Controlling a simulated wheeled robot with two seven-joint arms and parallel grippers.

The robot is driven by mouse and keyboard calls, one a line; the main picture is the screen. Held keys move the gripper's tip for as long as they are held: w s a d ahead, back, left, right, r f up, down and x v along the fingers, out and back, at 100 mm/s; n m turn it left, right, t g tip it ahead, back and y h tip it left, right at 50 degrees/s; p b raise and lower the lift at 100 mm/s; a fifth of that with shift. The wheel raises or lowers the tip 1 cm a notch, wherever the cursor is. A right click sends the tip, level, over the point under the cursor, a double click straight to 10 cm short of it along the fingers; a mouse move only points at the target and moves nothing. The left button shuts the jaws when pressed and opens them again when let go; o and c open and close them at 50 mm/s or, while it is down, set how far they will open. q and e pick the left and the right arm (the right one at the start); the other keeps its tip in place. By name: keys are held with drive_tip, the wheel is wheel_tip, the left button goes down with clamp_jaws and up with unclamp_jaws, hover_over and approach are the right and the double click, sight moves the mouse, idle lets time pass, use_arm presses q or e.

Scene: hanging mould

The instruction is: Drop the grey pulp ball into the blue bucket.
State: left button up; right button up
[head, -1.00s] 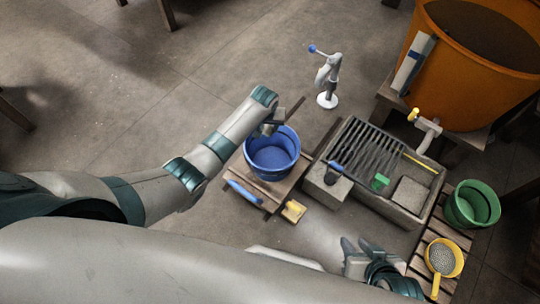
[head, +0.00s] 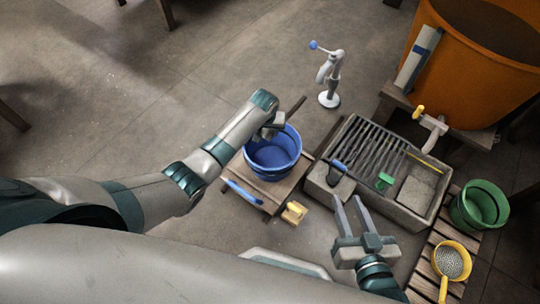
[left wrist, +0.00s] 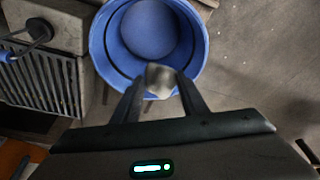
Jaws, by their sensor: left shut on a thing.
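My left gripper (head: 274,130) hangs at the back rim of the blue bucket (head: 272,165). In the left wrist view its two fingers (left wrist: 161,86) are shut on the grey pulp ball (left wrist: 160,76). The ball appears over the near part of the bucket (left wrist: 150,30) in that view, above its rim edge. The ball is not clear in the head view, where the gripper hides it. The bucket stands upright on a low wooden stand, with its inside visible. My right gripper (head: 350,210) is open and empty, in front of the grey stone trough.
The stone trough (head: 428,207) with metal bars stands right of the bucket. A blue-handled tool (head: 245,192) and a yellow block (head: 294,212) lie by the bucket. A green bucket (head: 480,206), a yellow sieve (head: 451,262), an orange tub (head: 460,90) and a white stand (head: 329,98) stand around.

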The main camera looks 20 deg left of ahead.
use_arm(q)
drive_tip(key=shift+f+b, duration=0.35)
drive_tip(key=shift+f, duration=0.25)
use_arm(e)
drive_tip(key=shift+w+a+r+t+y, duration=0.2)
drive_tip(key=shift+r+t, duration=0.25)
drive_tip(key=shift+r, duration=0.3)
drive_tip(key=shift+w+a+r+t+y, duration=0.15)
drive_tip(key=shift+a+r+t, duration=0.1)
drive_tip(key=shift+r+t, duration=0.4)
drive_tip(key=shift+w+a+r+t+y, duration=0.1)
drive_tip(key=shift+w+a+r+t, duration=0.15)
drive_tip(key=shift+r, duration=0.65)
drive_tip(key=shift+s, duration=0.1)
use_arm(q)
drive_tip(key=o, duration=1.2)
drive_tip(key=shift+c, duration=0.2)
